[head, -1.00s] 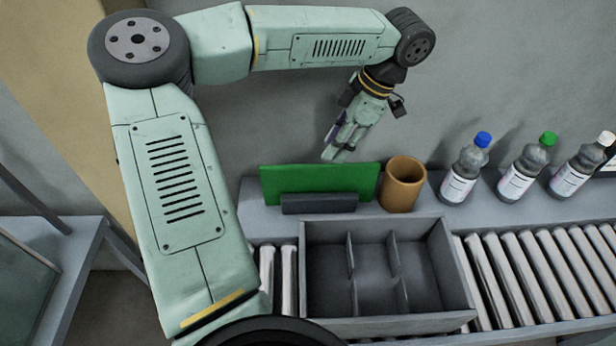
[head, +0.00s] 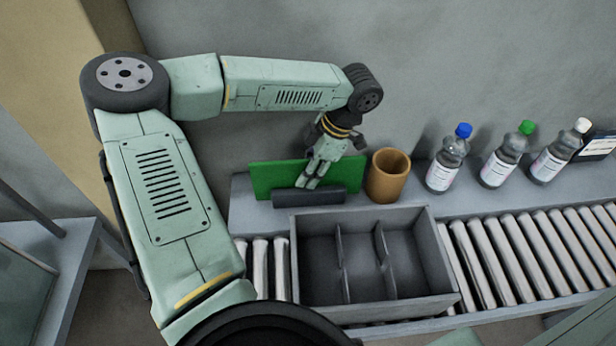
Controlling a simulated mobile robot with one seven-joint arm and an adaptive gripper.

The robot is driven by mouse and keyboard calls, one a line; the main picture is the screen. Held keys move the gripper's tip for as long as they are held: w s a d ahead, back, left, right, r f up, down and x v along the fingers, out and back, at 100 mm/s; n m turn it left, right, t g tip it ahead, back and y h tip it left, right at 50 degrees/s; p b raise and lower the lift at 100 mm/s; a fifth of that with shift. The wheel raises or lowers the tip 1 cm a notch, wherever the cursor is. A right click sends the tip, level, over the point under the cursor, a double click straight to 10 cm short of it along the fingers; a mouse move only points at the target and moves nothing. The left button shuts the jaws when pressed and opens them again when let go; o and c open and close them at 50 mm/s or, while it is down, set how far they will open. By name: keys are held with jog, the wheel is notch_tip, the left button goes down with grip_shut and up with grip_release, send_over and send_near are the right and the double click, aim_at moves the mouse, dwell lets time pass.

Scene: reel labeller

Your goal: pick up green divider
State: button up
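The green divider (head: 271,180) stands upright on the grey shelf in the head view, in a dark holder block (head: 308,196). My gripper (head: 308,184) points down at the divider, just above the block, and covers part of the divider's right half. Its fingers overlap the green panel in the picture. I cannot tell whether they touch it or stand around it, nor how far apart they are.
A brown cup (head: 388,176) stands close to the right of the divider. Several bottles (head: 447,165) stand farther right on the shelf (head: 418,180). In front, a grey compartment box (head: 447,283) sits on the roller conveyor (head: 510,262).

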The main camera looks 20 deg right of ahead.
jog(key=shift+c, duration=0.5)
grip_shut()
